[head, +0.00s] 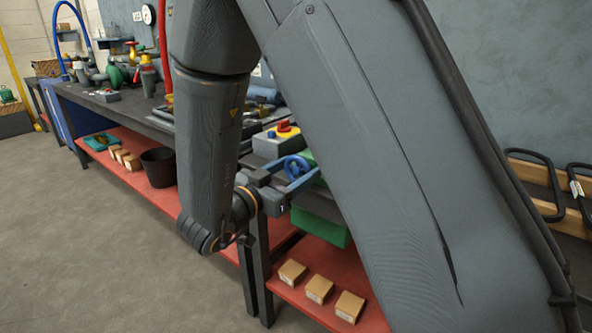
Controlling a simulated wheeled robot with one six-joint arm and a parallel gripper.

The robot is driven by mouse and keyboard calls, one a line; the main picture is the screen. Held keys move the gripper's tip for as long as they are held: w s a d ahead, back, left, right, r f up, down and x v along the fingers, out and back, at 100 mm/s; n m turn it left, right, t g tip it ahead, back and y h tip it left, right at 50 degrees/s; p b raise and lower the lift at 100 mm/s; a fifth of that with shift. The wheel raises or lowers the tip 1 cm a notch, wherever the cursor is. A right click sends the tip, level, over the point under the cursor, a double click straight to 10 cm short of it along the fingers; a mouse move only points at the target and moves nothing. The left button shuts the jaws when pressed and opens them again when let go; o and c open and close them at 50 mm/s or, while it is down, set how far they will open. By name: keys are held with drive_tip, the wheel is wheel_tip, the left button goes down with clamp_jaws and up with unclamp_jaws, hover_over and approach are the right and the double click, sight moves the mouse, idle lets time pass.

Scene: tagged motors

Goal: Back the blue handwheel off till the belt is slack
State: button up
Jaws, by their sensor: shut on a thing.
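The blue handwheel (294,165) shows just left of my large arm link, at the bench's front edge. My gripper (301,180) reaches it from the lower left, with its jaws shut on the wheel's rim as far as I can see. The exact grip is small and partly covered. A green part (309,158) shows behind the wheel, cut off by my arm. The belt is not visible; my arm hides that part of the bench.
A grey box with a red button on yellow (285,130) stands behind the wheel. Pipes and valves (118,75) are on the far bench. The red lower shelf (285,244) holds a green bin (322,227), small boxes (319,289) and a black bucket (159,167). The left floor is clear.

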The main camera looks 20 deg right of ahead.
drive_tip(key=m, duration=0.6)
drive_tip(key=shift+p, duration=0.35)
drive_tip(key=shift+o, duration=0.2)
drive_tip(key=m+b, duration=0.1)
drive_tip(key=m, duration=0.4)
drive_tip(key=shift+s+f, duration=0.15)
